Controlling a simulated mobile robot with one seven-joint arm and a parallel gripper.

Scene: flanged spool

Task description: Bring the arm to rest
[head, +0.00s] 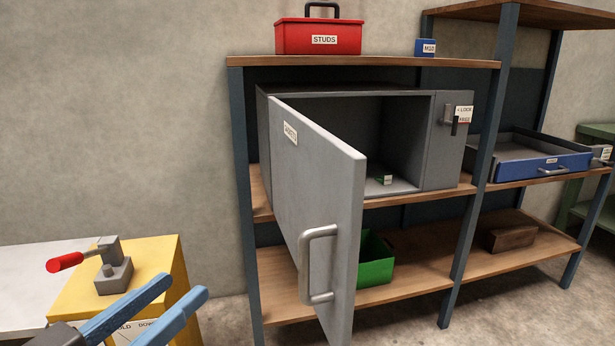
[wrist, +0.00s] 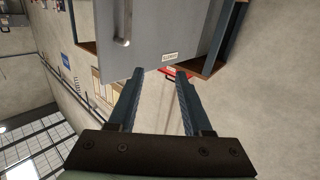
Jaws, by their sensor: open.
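My gripper (head: 170,308) shows at the lower left of the head view, with its two blue fingers apart and nothing between them. It also shows in the wrist view (wrist: 158,85), open and empty. The grey cabinet (head: 447,150) on the shelf has its door (head: 325,190) swung open towards me, with a bar handle (head: 305,265) on it. In the wrist view the door (wrist: 165,35) lies beyond the fingertips; I cannot tell the gap. A small green block (head: 384,180) sits inside the cabinet.
A yellow stand (head: 165,260) with a red-handled lever (head: 75,261) is close to my gripper. The shelf unit (head: 375,61) holds a red STUDS box (head: 318,38), a small blue block (head: 425,47), a green bin (head: 375,262), a blue drawer (head: 545,167) and a brown block (head: 510,238).

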